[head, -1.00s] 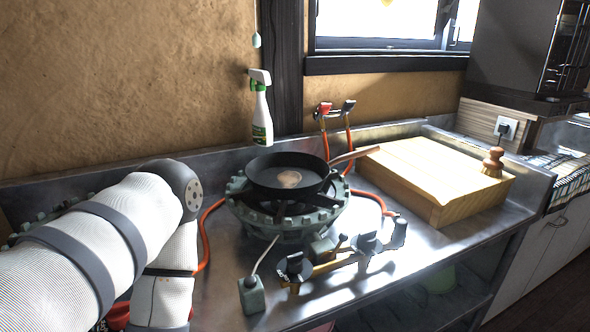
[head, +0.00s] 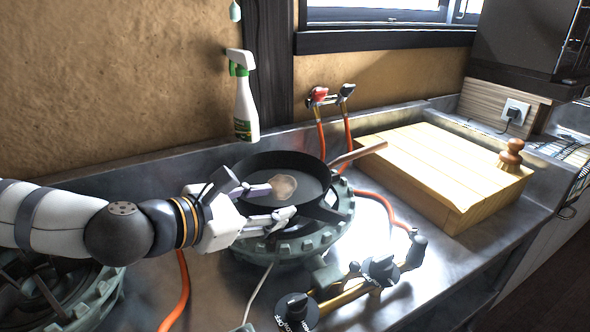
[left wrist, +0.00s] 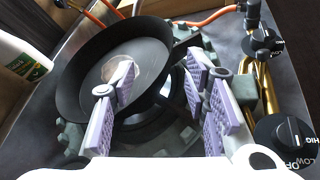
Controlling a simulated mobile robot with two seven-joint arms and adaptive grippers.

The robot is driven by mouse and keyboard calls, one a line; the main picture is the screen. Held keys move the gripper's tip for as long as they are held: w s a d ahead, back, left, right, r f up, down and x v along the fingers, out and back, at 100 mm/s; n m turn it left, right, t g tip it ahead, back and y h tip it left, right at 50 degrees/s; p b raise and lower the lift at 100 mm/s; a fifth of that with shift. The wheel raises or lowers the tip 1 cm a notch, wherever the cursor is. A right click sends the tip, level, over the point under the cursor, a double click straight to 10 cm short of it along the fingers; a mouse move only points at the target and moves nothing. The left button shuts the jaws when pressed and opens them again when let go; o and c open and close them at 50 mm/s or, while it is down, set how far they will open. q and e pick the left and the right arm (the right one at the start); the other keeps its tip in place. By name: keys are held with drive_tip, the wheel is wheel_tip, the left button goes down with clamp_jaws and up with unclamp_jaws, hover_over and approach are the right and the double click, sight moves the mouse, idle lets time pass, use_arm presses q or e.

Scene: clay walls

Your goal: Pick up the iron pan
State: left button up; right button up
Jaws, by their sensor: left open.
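The black iron pan (head: 303,178) sits on a green-grey gas burner (head: 335,222) in the middle of the counter. A pale round patch (head: 284,186) shows inside it. Its handle (head: 358,155) points to the back right, toward the wooden board. My left gripper (head: 268,207) is open at the pan's near left side. In the left wrist view, the pan (left wrist: 85,88) fills the upper left. There, one finger of my gripper (left wrist: 165,105) overlaps the pan's inside and the other is outside its rim. I cannot tell whether they touch it. My right gripper is not in view.
A spray bottle (head: 244,100) is by the wall behind the pan. A thick wooden board (head: 440,165) with a small wooden knob-like item (head: 511,155) lies right. Gas knobs (head: 297,308) and orange hoses (head: 372,198) are near the burner. Another burner (head: 60,290) is at lower left.

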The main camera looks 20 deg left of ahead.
sight(309, 207)
use_arm(q)
drive_tip(key=w+d+f, duration=0.1)
drive_tip(key=w+d+f+b, duration=0.1)
drive_tip(key=shift+w+f, duration=0.35)
drive_tip(key=shift+f, duration=0.05)
drive_tip(key=x, duration=0.2)
drive_tip(key=b+x, duration=0.1)
drive_tip(key=x, duration=0.4)
drive_tip(key=shift+w+a+r+b, duration=0.1)
drive_tip(key=shift+w+r+b, duration=0.2)
drive_tip(key=shift+b, duration=0.05)
drive_tip(key=shift+r, duration=0.1)
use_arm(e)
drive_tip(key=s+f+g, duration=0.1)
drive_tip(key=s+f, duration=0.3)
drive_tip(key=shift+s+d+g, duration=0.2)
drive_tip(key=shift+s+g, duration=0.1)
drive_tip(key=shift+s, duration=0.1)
use_arm(q)
clamp_jaws()
drive_tip(key=shift+r, duration=0.2)
